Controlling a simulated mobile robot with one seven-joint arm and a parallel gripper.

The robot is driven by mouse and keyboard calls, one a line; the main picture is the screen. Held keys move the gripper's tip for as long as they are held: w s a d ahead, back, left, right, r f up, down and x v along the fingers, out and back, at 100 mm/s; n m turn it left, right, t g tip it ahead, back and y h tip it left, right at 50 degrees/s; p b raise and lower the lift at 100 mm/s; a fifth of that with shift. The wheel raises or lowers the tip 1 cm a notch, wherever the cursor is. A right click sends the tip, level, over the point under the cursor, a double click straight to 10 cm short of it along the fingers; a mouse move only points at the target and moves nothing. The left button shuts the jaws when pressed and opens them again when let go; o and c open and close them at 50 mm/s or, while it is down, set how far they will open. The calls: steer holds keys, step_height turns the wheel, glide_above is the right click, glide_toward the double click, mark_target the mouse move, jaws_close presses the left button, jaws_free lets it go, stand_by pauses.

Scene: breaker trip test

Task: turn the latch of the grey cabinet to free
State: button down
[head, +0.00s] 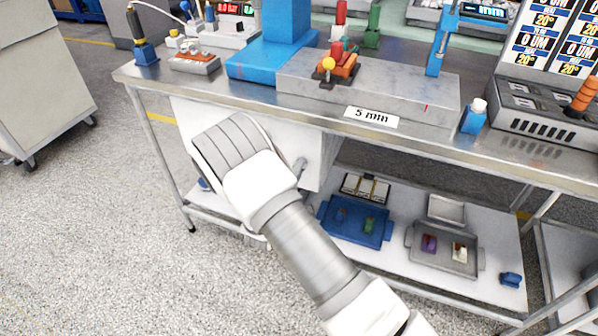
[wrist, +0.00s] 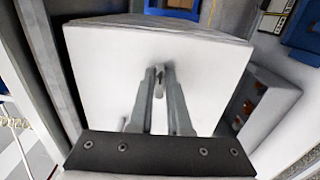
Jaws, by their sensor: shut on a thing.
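The grey cabinet (wrist: 105,62) shows its pale front face in the wrist view, square to the camera. In the head view the cabinet (head: 318,165) hangs under the bench top, largely covered by my arm. The latch (wrist: 159,88) is a small grey piece on the cabinet's face. My gripper (wrist: 159,75) has its two fingers close together on either side of the latch, shut on it. The fingers hide part of the latch, and its exact turn angle is hard to read.
The steel bench (head: 440,137) holds a grey block, a blue stand and test devices above the cabinet. On the lower shelf, right of the cabinet, are a blue tray (head: 352,238) and a grey tray (head: 440,265). Open floor lies in front and left.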

steer(key=shift+a, duration=0.1)
stand_by(0.5)
steer(key=c, duration=0.9)
jaws_free()
steer(key=shift+o, duration=0.2)
steer(key=shift+s, duration=0.1)
steer(key=p+v, duration=0.3)
steer(key=v, duration=1.4)
steer(key=shift+r, duration=0.1)
